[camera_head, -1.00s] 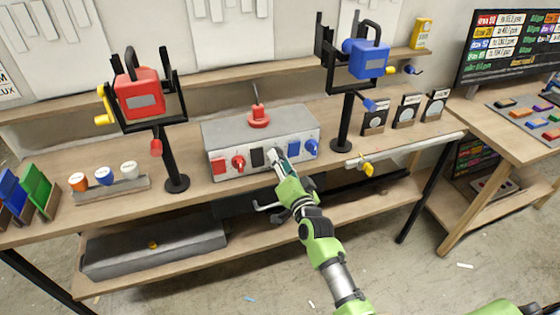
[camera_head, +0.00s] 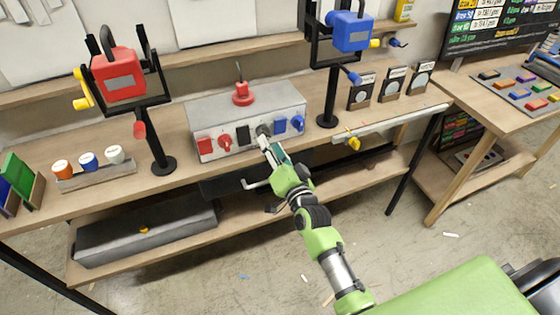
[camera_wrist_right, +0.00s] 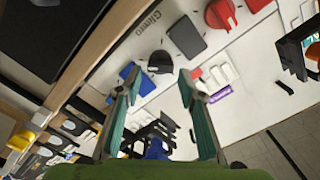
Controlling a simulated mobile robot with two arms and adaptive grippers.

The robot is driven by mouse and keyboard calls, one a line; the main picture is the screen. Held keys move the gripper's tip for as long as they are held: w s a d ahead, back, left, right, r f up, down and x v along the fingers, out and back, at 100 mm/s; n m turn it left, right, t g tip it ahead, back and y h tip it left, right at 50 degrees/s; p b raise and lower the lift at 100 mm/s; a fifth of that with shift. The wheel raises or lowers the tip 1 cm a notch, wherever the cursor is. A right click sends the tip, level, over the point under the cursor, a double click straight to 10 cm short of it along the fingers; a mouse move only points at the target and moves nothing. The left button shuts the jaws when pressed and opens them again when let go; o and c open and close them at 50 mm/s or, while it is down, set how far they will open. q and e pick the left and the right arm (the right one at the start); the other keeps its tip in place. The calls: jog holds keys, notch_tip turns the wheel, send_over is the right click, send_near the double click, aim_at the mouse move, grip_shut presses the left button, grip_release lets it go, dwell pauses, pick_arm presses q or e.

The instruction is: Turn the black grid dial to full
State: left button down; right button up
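The black dial (camera_head: 263,130) is on the front of a grey-white box on the bench, between a black square cover (camera_head: 242,135) and a blue square cover (camera_head: 280,126). In the right wrist view the black dial (camera_wrist_right: 160,62) lies just beyond and between my fingertips. My right gripper (camera_head: 265,141) is in front of the dial and partly covers it. In the right wrist view my right gripper (camera_wrist_right: 160,80) is open, its two teal fingers apart with nothing between them. I cannot tell if a finger touches the dial. My left gripper is not in view.
The box also has a red dial (camera_head: 225,143) and a blue dial (camera_head: 298,122) on its front. A red crank unit (camera_head: 118,72) and a blue crank unit (camera_head: 350,32) stand on black posts either side. A bench edge (camera_head: 180,178) runs below the box.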

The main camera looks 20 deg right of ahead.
jog(key=s, duration=0.8)
jog(key=shift+d, duration=0.15)
jog(key=s+a+f+n+g, duration=0.1)
jog(key=s+f+n+g, duration=0.2)
jog(key=f, duration=0.8)
jog(key=s+a+f+n+g, duration=0.15)
jog(key=s+f, duration=0.45)
jog(key=f, duration=0.6)
jog(key=s+f+n+g, duration=0.1)
jog(key=s+f+g, duration=0.3)
jog(key=f, duration=0.7)
jog(key=s+d+f+n+g, duration=0.2)
jog(key=s+f, duration=0.5)
jog(key=s, duration=0.4)
jog(key=s+d+f+n+g, duration=0.1)
jog(key=s+f+g, duration=0.2)
jog(key=s, duration=0.9)
jog(key=s+d+f+n+g, duration=0.2)
jog(key=s+f+g, duration=0.1)
jog(key=s+f, duration=0.7)
jog(key=shift+s+d+f+n+h, duration=0.3)
jog(key=shift+s+n, duration=0.05)
jog(key=shift+s, duration=0.8)
jog(key=shift+g, duration=0.25)
